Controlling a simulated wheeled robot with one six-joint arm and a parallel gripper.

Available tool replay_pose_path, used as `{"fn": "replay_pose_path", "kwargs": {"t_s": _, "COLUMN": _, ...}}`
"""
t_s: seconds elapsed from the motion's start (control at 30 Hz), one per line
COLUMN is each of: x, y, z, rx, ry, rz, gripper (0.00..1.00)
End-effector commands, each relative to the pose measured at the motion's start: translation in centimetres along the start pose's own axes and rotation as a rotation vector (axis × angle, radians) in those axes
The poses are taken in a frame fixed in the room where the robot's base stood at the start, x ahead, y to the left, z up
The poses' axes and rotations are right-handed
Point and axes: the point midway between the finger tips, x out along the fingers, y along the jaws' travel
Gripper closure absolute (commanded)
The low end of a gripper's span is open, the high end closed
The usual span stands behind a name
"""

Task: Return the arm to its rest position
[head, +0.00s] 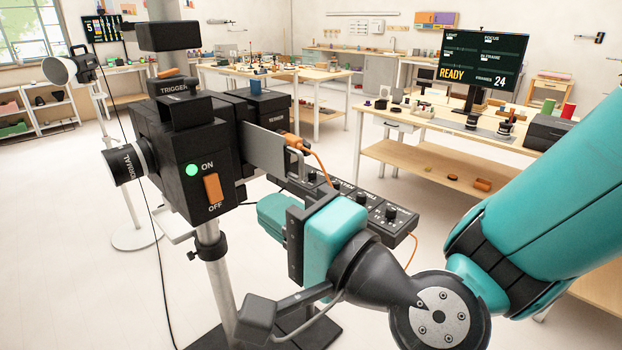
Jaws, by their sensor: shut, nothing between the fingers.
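My teal arm enters from the right edge and bends at a dark wrist joint with a grey disc. My gripper (279,214) is teal and dark, at the middle of the head view, pointing away to the left. It is shut and empty; its fingertips are hard to make out. It is in front of a control panel (372,203) with black knobs and to the right of a black camera-like box (192,165) on a metal stand. The box has a lit green ON light and an orange switch (212,188).
The stand's pole (213,262) rises close to the left of my gripper. An orange cable (320,165) hangs behind it. A wooden workbench (440,120) with a READY monitor (484,62) stands at the back right. Open floor (75,215) lies at left.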

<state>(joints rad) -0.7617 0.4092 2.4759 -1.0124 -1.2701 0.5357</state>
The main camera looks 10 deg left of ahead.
Motion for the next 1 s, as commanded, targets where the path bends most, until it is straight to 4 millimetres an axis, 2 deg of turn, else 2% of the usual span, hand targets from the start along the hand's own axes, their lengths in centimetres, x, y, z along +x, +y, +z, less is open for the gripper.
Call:
{"fn": "replay_pose_path", "kwargs": {"t_s": 0.13, "x": -1.1, "y": -1.1, "z": 0.4, "rx": -0.182, "ry": -0.167, "rz": 0.058, "gripper": 1.0}}
{"fn": "replay_pose_path", "kwargs": {"t_s": 0.27, "x": -3.7, "y": -0.6, "z": 0.3, "rx": -0.413, "ry": -0.351, "rz": 0.191, "gripper": 1.0}}
{"fn": "replay_pose_path", "kwargs": {"t_s": 0.37, "x": -6.7, "y": 0.4, "z": -0.6, "rx": -0.571, "ry": -0.481, "rz": 0.33, "gripper": 1.0}}
{"fn": "replay_pose_path", "kwargs": {"t_s": 0.5, "x": -12.3, "y": 2.1, "z": -2.7, "rx": -0.734, "ry": -0.647, "rz": 0.569, "gripper": 1.0}}
{"fn": "replay_pose_path", "kwargs": {"t_s": 0.7, "x": -20.6, "y": 3.1, "z": -5.2, "rx": -0.803, "ry": -0.827, "rz": 0.887, "gripper": 1.0}}
{"fn": "replay_pose_path", "kwargs": {"t_s": 0.8, "x": -23.4, "y": 3.0, "z": -5.8, "rx": -0.793, "ry": -0.879, "rz": 0.984, "gripper": 1.0}}
{"fn": "replay_pose_path", "kwargs": {"t_s": 0.9, "x": -24.8, "y": 3.0, "z": -5.9, "rx": -0.78, "ry": -0.91, "rz": 1.035, "gripper": 1.0}}
{"fn": "replay_pose_path", "kwargs": {"t_s": 1.0, "x": -25.2, "y": 3.0, "z": -5.9, "rx": -0.775, "ry": -0.922, "rz": 1.05, "gripper": 1.0}}
